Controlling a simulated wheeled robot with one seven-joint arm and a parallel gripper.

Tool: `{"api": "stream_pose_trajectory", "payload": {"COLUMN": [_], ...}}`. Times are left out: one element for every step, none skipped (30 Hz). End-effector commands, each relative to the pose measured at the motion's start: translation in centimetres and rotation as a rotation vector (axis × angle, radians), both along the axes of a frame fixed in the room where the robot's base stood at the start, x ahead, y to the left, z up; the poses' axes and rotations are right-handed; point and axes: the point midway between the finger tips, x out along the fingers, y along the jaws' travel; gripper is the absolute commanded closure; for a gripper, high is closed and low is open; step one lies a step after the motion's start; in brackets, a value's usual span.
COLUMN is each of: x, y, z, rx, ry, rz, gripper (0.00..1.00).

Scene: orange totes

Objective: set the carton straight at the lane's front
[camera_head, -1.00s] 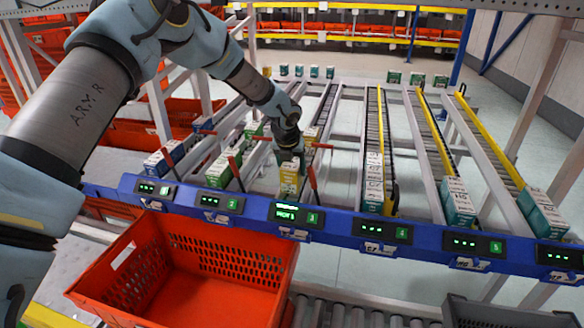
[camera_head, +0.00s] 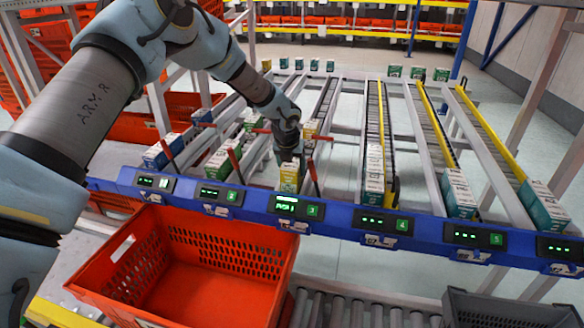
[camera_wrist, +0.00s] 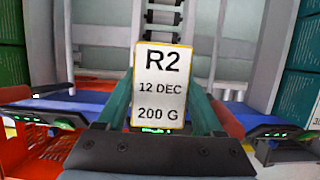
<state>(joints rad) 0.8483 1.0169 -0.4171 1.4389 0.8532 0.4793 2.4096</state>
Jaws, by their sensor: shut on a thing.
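A yellow-and-white carton (camera_head: 288,179) stands at the front end of the lane above display 3, just behind the blue front rail (camera_head: 340,215). My gripper (camera_head: 289,164) reaches down from above and is shut on it. In the wrist view the carton's white label face (camera_wrist: 160,87) with a yellow edge reads "R2, 12 DEC, 200 G". It sits between my two green fingers and looks nearly upright, with a slight lean in the picture.
Red dividers (camera_head: 312,178) stand close beside the carton. Neighbouring lanes hold green cartons (camera_head: 222,158) on the left and white-and-teal cartons (camera_head: 374,176) on the right. An orange tote (camera_head: 190,265) stands in front of the rail, and a dark grey tote (camera_head: 510,308) is at lower right.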

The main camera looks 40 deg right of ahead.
Motion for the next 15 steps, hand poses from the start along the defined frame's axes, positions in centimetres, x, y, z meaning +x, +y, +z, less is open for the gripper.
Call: {"api": "stream_pose_trajectory", "payload": {"x": [0.01,0.01,0.01,0.01,0.01,0.01,0.01,0.01,0.01,0.0,0.01,0.0,0.0,0.0,0.0], "y": [-0.03,-0.04,-0.04,-0.04,-0.04,-0.04,-0.03,-0.03,-0.03,-0.03,-0.03,-0.02,-0.02,-0.02,-0.02], "z": [0.08,0.06,0.04,0.04,0.04,0.03,0.02,0.02,0.02,0.02,0.01,0.01,0.01,-0.01,-0.01], "rx": [-0.001,-0.001,-0.001,-0.001,-0.001,-0.001,-0.001,-0.001,-0.001,-0.001,-0.001,-0.001,-0.001,0.0,0.0], "ry": [-0.001,-0.001,-0.001,-0.001,-0.001,-0.001,-0.001,-0.001,-0.001,-0.001,-0.001,-0.001,-0.001,0.0,0.0], "rz": [0.0,0.0,0.0,0.0,0.0,0.0,0.0,0.0,0.0,0.0,0.0,0.0,0.0,0.0,0.0], "gripper": [1.0,1.0,1.0,1.0,1.0,0.29,0.26,0.23,0.18,0.15,0.11,0.07,0.03,0.0,0.0]}}
